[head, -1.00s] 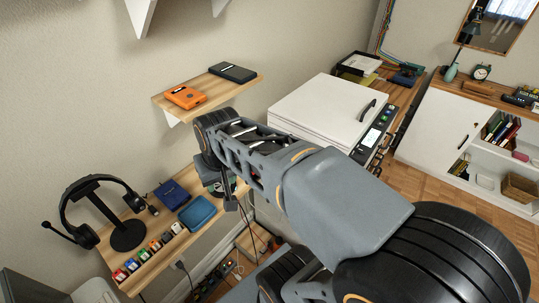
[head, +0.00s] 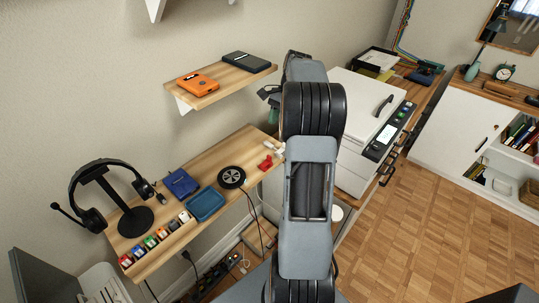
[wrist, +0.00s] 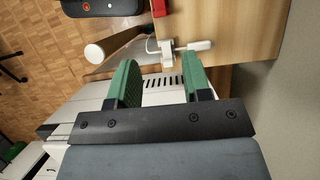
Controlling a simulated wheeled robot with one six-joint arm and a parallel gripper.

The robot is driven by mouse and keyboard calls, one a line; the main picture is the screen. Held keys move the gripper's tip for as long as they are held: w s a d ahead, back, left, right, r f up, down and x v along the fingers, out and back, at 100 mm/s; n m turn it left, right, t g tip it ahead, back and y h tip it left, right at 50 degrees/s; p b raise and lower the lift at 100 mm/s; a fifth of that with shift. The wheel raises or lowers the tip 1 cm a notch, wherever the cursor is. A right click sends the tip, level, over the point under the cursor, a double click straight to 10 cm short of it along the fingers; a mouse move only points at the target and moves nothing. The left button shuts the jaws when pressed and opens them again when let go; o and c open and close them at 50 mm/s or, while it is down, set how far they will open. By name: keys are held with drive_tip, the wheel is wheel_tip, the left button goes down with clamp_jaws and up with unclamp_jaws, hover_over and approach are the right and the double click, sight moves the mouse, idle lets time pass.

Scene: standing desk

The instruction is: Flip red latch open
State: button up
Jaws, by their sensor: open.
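A small red piece (head: 265,162), which looks like the latch, lies on the wooden desk (head: 226,158) near its far right end in the head view. It is too small there to tell its position. My gripper (wrist: 160,68) is open and empty in the wrist view, with its two green fingers spread. A white plug-like piece with a cable (wrist: 168,52) shows beyond the fingertips, at the edge of the wood. In the head view my arm hides most of the gripper.
A wooden shelf (head: 224,86) above the desk holds an orange case (head: 198,84) and a black case (head: 249,61). A headphone stand (head: 130,220), blue tray (head: 206,204) and round black pad (head: 231,177) occupy the desk. A white printer (head: 365,100) stands right of my arm.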

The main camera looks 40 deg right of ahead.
sight(269, 156)
drive_tip(key=x, duration=1.2)
drive_tip(key=shift+a+f, duration=0.1)
drive_tip(key=shift+f, duration=0.25)
drive_tip(key=shift+c, duration=0.4)
drive_tip(key=c, duration=0.7)
drive_tip(key=shift+a, duration=0.1)
clamp_jaws()
